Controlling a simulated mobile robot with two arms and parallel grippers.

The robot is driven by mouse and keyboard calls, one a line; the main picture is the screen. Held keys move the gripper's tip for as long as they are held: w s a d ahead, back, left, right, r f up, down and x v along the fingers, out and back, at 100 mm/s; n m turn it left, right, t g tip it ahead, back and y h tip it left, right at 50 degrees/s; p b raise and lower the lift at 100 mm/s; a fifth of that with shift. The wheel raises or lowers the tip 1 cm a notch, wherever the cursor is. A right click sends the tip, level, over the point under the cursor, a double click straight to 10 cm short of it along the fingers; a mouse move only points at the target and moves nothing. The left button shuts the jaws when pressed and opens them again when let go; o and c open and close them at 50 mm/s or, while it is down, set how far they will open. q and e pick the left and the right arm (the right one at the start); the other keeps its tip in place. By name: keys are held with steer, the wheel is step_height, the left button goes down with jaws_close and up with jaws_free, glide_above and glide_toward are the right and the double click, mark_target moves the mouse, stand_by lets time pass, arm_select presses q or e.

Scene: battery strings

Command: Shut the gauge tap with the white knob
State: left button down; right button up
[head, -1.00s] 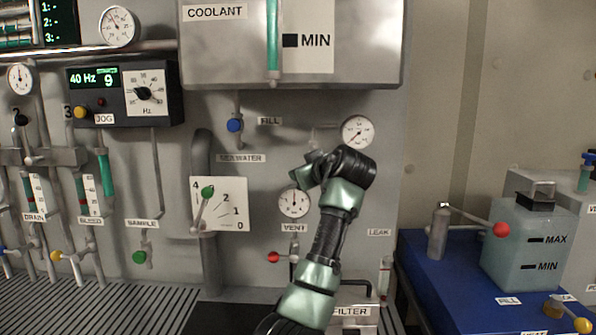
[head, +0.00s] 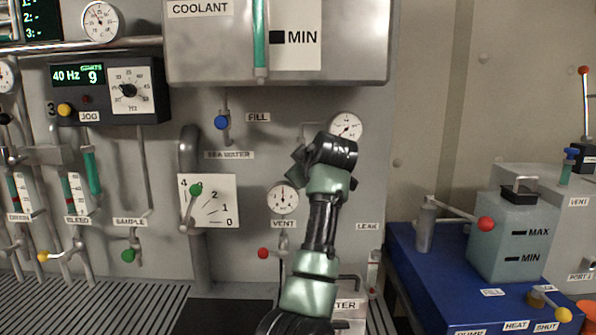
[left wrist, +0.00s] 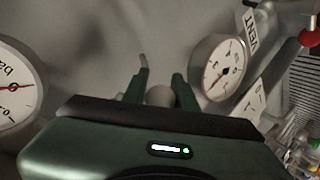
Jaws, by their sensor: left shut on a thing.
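The white knob (left wrist: 160,96) of the gauge tap shows as a pale round shape in the left wrist view. My left gripper (left wrist: 161,84) has its two dark green fingers on either side of it and is shut on it. In the head view my left gripper (head: 300,166) is at the wall, below and left of the upper gauge (head: 346,127). The knob and most of the tap are hidden there behind my gripper and wrist. A short pipe shows at the left of that gauge. I cannot tell the tap's angle. My right gripper is not in view.
The vent gauge (head: 283,199) is just below my gripper, with a red knob (head: 263,253) lower down. The coolant tank (head: 330,65) overhangs above. A blue knob (head: 221,122) and a green-knobbed lever (head: 195,189) are to the left. A blue bench (head: 407,262) stands at right.

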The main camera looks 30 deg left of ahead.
arm_select(q)
steer(key=shift+r, duration=0.35)
steer(key=c, duration=1.1)
jaws_free()
steer(key=shift+a, duration=0.1)
steer(key=shift+c, duration=0.2)
steer(key=shift+f, duration=0.2)
